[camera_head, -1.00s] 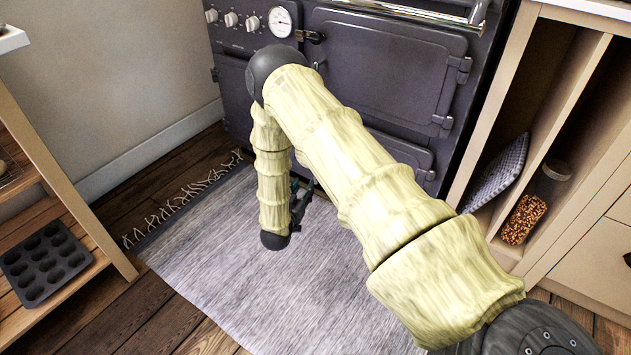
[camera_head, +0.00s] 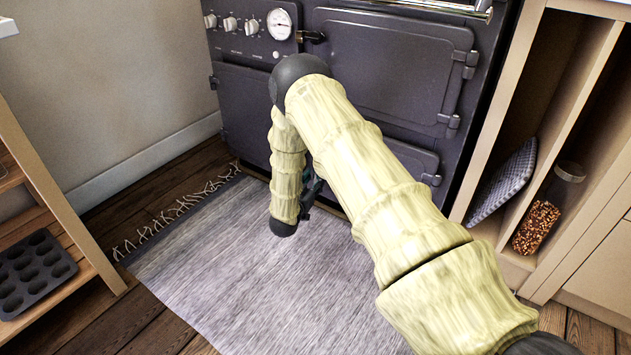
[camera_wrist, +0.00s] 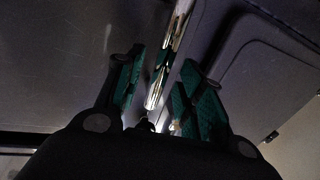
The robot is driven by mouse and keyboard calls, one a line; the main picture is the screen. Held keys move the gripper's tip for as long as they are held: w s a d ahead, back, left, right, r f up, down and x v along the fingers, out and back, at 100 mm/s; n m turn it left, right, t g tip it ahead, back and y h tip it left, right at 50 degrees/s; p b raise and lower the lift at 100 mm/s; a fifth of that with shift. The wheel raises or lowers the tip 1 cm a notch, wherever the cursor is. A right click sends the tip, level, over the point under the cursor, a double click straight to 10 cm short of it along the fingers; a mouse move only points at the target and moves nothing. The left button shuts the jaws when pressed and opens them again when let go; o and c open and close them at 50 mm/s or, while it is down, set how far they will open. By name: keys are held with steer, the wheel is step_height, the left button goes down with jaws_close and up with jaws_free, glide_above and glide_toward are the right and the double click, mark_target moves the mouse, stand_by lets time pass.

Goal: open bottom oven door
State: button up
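The dark grey range stands at the back in the head view. Its bottom oven door (camera_head: 418,160) is low on the right, mostly hidden behind my arm, and looks shut. My gripper (camera_head: 312,188) is low in front of the range, largely hidden by my arm in that view. In the wrist view my gripper (camera_wrist: 162,85) is open, its green-padded fingers apart. A shiny metal bar (camera_wrist: 172,55), which looks like a handle, runs between the fingers. I cannot tell whether either finger touches it. A dark door panel (camera_wrist: 265,70) with a raised frame lies to the right.
A larger upper oven door (camera_head: 395,65) and another lower left door (camera_head: 243,115) are shut. A grey rug (camera_head: 210,265) covers the floor in front. Shelves with a jar (camera_head: 540,215) stand at right, and a rack with a muffin tin (camera_head: 35,270) at left.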

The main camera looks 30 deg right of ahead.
steer(key=shift+b+x, duration=0.35)
steer(key=shift+x, duration=0.8)
